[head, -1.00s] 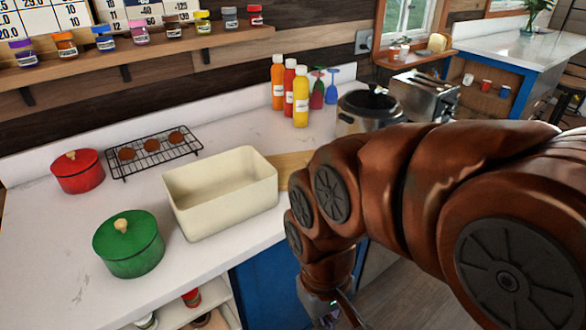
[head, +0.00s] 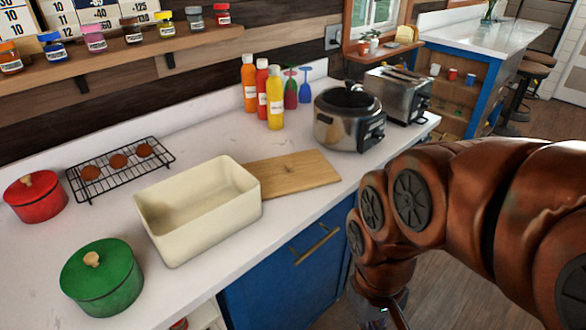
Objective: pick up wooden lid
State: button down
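The wooden lid (head: 295,173) is a flat, light-brown board lying on the white counter. Its left end meets or tucks behind the right side of an open, empty cream bin (head: 203,228); I cannot tell whether they touch. Its right end lies near the counter's front edge. My gripper (head: 384,318) hangs low at the bottom of the head view, in front of the counter and below its top, to the right of the lid. The fingers are small and cut off by the frame edge, so their opening is unclear.
A slow cooker (head: 347,120) and a toaster (head: 398,92) stand behind and right of the lid. Sauce bottles (head: 274,98) stand behind it. A green pot (head: 103,277), a red pot (head: 36,197) and a cooling rack (head: 120,168) are left. Blue cabinets (head: 285,285) are below.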

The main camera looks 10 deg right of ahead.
aim_at(288, 174)
jog(key=k, duration=0.5)
jog(key=z, duration=0.85)
jog(key=i, duration=0.9)
jog(key=u, duration=2.5)
